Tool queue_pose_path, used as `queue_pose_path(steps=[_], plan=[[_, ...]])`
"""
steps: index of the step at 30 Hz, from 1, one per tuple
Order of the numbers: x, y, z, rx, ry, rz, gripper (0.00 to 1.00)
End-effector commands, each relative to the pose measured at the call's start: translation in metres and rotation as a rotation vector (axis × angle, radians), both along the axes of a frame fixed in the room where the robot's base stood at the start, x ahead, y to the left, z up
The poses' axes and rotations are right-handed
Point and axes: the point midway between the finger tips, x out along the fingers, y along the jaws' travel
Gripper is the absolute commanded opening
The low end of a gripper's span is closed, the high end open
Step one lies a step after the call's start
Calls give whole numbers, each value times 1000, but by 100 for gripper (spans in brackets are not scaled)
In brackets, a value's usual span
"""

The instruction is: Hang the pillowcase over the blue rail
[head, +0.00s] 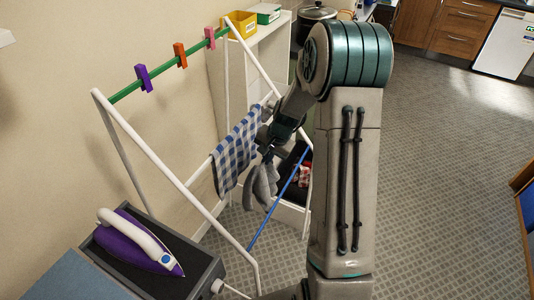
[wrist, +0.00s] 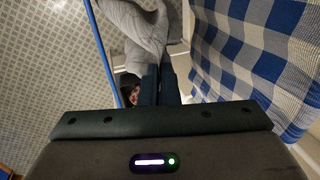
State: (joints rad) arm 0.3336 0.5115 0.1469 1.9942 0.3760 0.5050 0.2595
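The pillowcase appears to be the grey cloth (head: 262,187), bunched and hanging below my gripper (head: 268,149). In the wrist view the two dark fingers (wrist: 160,84) are close together, with the grey cloth (wrist: 140,25) at their tips. The blue rail (head: 278,200) slants across the front of the white drying rack. It also shows in the wrist view (wrist: 100,45), just left of the cloth. In the head view the cloth hangs left of the rail; I cannot tell whether they touch. My arm hides part of the rack's right side.
A blue checked cloth (head: 237,152) hangs on the rack close to my gripper, and fills the right of the wrist view (wrist: 265,60). Purple, orange and pink pegs grip the green rail (head: 128,91). Floor at right is clear.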

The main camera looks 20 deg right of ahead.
Motion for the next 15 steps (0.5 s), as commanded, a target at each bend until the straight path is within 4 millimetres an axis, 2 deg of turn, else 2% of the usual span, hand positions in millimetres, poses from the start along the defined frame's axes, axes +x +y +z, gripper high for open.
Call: queue_pose_path(steps=[1,3,15], plan=[[0,0,-14,1,1,-1,0],[-3,-4,-20,4,-5,-5,0],[-44,-46,-18,74,-76,-9,0]])
